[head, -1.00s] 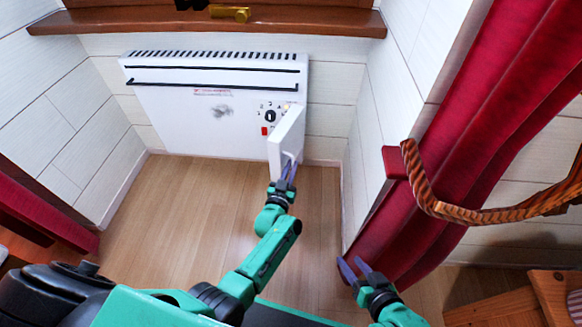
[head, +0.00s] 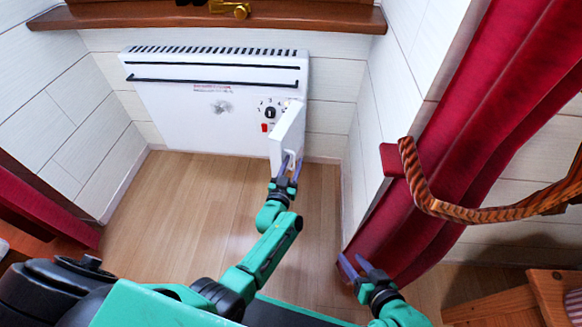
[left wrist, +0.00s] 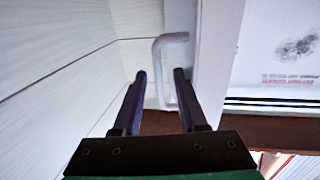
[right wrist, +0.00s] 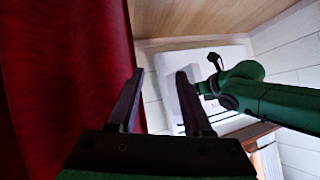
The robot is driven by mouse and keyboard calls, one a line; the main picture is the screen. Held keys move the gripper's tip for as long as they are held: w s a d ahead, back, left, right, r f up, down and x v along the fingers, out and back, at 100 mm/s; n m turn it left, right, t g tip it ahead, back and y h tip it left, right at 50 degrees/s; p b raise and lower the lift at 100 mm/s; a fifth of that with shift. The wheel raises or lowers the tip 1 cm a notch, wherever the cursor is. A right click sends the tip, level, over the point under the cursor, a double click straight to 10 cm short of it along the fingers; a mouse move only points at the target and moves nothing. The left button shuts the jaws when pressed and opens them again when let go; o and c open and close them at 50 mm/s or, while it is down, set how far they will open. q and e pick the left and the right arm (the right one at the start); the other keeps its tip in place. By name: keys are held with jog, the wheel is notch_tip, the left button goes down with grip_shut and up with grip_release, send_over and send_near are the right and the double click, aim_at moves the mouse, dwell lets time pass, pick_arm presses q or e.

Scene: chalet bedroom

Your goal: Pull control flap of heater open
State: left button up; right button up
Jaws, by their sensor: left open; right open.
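The white heater (head: 180,115) hangs on the far wall under the sill. Its control flap (head: 287,138) at the right end stands swung out, with the dial (head: 270,113) and red switch (head: 264,128) showing beside it. My left gripper (head: 291,162) is open at the flap's lower outer part. In the left wrist view, the flap's white loop handle (left wrist: 157,65) stands between and just beyond the open fingers (left wrist: 160,75); I cannot tell whether they touch it. My right gripper (head: 352,262) is open and empty near the red curtain; its fingers also show in the right wrist view (right wrist: 159,75).
A wooden sill (head: 110,18) runs above the heater. A white side wall (head: 375,120) and red curtain (head: 440,170) with a rope tieback (head: 470,212) are on the right. Wooden furniture (head: 550,300) stands at lower right. The wood floor (head: 170,210) before the heater is clear.

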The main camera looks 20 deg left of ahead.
pick_arm(q)
jog(key=s+p, duration=0.5)
jog(key=s, duration=0.9)
jog(key=shift+s, duration=0.25)
pick_arm(e)
jog(key=s+d+r+g+h, duration=0.4)
jog(key=s+d+r+g, duration=0.1)
jog(key=d, duration=0.5)
jog(key=shift+d+r+g, duration=0.3)
jog(key=shift+r+g, duration=0.3)
jog(key=shift+r, duration=0.15)
